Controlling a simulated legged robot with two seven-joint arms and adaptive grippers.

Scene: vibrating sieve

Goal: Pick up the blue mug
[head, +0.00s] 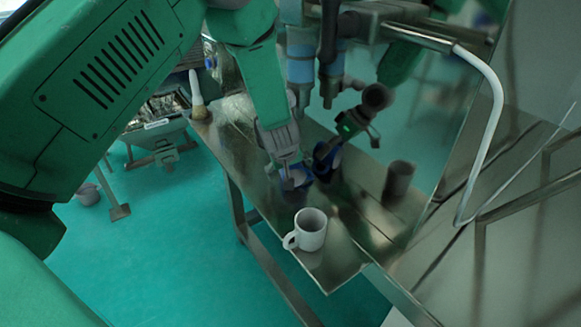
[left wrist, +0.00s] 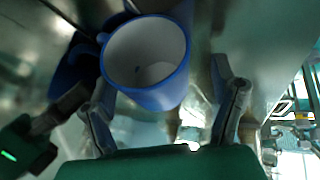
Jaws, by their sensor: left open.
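The blue mug (head: 297,180) stands near the metal wall on the narrow metal table, partly hidden by my left gripper (head: 287,164). In the left wrist view the blue mug (left wrist: 158,95) shows its pale inside, with its handle toward the left. My left gripper (left wrist: 162,80) is open, with one finger on each side of the mug, closer to it on the left; I cannot tell whether either finger touches it. My right gripper is not in view.
A white mug (head: 311,231) stands nearer the table's front end. A brush (head: 197,97) stands at the table's far end. The shiny wall (head: 440,110) beside the table mirrors my arm and both mugs. A bucket (head: 88,193) is on the green floor.

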